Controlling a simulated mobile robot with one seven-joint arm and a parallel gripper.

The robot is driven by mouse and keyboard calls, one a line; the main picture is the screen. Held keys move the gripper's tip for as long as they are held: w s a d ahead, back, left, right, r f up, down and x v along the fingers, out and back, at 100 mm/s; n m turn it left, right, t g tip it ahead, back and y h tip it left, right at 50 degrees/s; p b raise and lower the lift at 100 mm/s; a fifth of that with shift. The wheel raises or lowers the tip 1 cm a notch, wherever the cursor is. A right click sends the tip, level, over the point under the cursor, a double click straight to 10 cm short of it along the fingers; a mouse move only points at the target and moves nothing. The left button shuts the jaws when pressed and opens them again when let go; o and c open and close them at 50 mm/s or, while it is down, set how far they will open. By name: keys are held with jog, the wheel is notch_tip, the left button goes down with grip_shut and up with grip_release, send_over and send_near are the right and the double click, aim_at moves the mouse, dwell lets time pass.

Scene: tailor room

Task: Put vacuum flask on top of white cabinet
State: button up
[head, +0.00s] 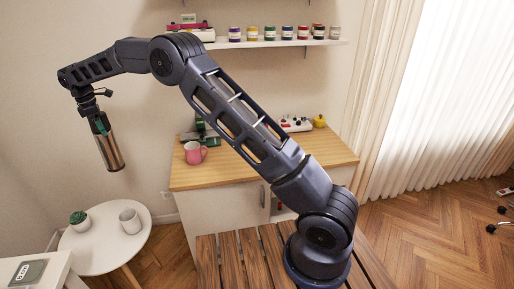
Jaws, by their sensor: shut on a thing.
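The vacuum flask (108,150) is a brushed metal cylinder with a dark base and a green part near its top. My gripper (99,120) is shut on its upper end and holds it in the air, slightly tilted, at the left of the head view. The flask appears above and behind the round white table, apart from any surface. The white cabinet (222,222) has a wooden top (235,173) and stands in the middle, to the right of the flask. My arm hides part of the cabinet's top and front.
The round table (95,250) holds a potted plant (79,220) and a white cup (129,220). A wall shelf (270,43) with several jars hangs above. The cabinet top's front left is clear.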

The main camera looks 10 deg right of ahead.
jog(key=d+r+m+g, duration=0.1)
jog(key=d+r+m, duration=0.4)
jog(key=d, duration=0.4)
jog(key=d+r+m+g, duration=0.1)
jog(key=d+r+m, duration=0.3)
jog(key=d+m, duration=0.45)
jog(key=w+d+r+n+t, duration=0.15)
jog(key=d+n, duration=0.25)
jog(key=d, duration=1.5)
jog(key=w+d+r+n, duration=0.1)
jog(key=w+d+n, duration=0.3)
jog(key=d, duration=1.5)
notch_tip(320, 180, down, 20)
jog(key=s, duration=0.1)
jog(key=shift+r+n, duration=0.25)
jog(key=shift+n, duration=0.2)
jog(key=shift+s+f, duration=0.1)
jog(key=o, duration=1.6)
